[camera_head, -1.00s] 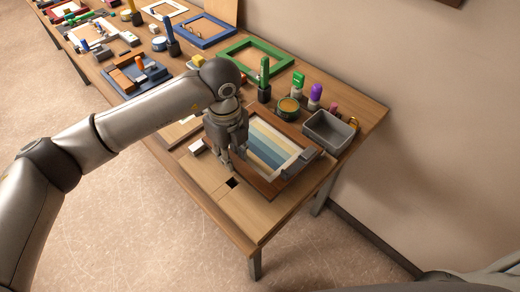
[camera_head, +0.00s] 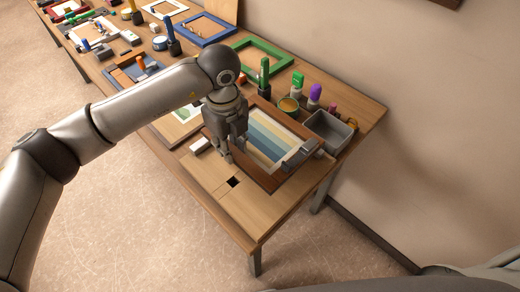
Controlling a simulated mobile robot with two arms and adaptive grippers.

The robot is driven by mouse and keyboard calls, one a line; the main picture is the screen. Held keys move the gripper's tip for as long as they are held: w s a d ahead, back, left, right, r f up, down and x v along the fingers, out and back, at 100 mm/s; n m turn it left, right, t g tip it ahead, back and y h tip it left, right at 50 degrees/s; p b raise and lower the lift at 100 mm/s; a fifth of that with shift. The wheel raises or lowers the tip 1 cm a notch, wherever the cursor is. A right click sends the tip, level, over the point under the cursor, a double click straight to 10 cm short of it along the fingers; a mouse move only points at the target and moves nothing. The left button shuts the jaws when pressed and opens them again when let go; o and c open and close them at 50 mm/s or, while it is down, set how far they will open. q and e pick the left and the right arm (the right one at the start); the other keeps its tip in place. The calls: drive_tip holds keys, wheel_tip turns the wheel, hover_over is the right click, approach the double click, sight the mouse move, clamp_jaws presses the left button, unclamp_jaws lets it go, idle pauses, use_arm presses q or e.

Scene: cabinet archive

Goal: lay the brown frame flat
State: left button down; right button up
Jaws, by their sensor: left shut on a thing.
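The brown frame (camera_head: 268,182) is at the near end of the table, around a picture with blue, teal and cream stripes (camera_head: 268,148). It lies low over the tabletop; I cannot tell whether it is fully flat or slightly tilted. My left gripper (camera_head: 229,157) points down at the frame's left side and is shut on it. The gripper and wrist hide the frame's left edge and the fingertips' contact. A small grey piece (camera_head: 300,156) is at the frame's right side. My right gripper is out of view.
A grey open bin (camera_head: 328,131) stands close behind the frame's right corner. Paint bottles, a round tin (camera_head: 288,107) and a green frame (camera_head: 262,52) are farther back. A small white block (camera_head: 200,145) lies left of the gripper. The table's near end (camera_head: 248,212) is bare, with a dark square.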

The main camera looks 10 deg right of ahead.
use_arm(q)
drive_tip(key=shift+r+p, duration=0.85)
drive_tip(key=shift+r, duration=1.55)
drive_tip(key=shift+f, duration=0.1)
